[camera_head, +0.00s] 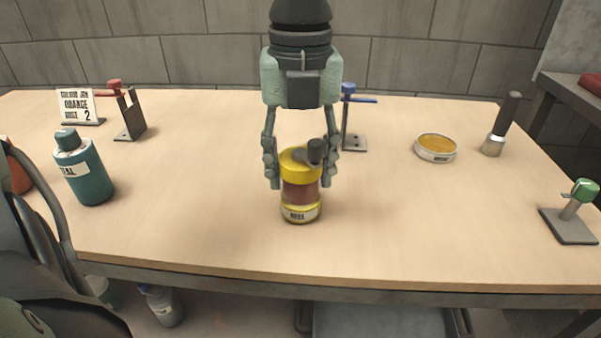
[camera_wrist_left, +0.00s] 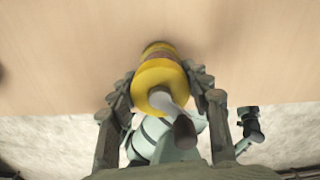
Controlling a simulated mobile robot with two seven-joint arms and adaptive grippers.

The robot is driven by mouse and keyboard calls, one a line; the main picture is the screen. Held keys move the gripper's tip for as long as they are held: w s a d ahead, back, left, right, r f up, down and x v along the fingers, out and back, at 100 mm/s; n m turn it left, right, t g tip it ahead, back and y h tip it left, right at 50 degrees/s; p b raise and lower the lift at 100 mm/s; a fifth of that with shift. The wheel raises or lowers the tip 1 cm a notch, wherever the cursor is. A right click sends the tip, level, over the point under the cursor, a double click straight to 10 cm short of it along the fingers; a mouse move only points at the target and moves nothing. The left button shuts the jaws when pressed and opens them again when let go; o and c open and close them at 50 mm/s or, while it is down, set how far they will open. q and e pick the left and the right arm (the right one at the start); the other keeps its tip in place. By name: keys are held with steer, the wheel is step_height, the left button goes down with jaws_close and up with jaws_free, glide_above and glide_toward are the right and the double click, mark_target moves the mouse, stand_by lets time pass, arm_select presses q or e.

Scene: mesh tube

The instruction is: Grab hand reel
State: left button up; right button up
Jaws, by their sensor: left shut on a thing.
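The hand reel (camera_head: 300,192) is a yellow spool with a reddish-brown winding, a dark crank knob on top and a small label near its base. It is upright over the middle front of the table, seemingly standing on it. My left gripper (camera_head: 301,172) comes down from above, its fingers on either side of the reel's yellow top and shut on it. In the left wrist view the reel's yellow end (camera_wrist_left: 158,76) and crank lie between the fingers (camera_wrist_left: 160,90). My right gripper is not in view.
On the wooden table (camera_head: 220,235) stand a teal bottle (camera_head: 85,170), a sign (camera_head: 76,105), a red-topped stand (camera_head: 127,112), a blue-topped stand (camera_head: 352,125), a round tin (camera_head: 436,148), a dark-handled brush (camera_head: 502,125) and a green-topped stand (camera_head: 573,215).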

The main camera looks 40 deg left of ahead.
arm_select(q)
steer(key=shift+w+r, duration=0.1)
steer(key=shift+r, duration=0.55)
step_height(320, 180, up, 27)
steer(key=p, duration=0.2)
steer(key=shift+f, duration=0.15)
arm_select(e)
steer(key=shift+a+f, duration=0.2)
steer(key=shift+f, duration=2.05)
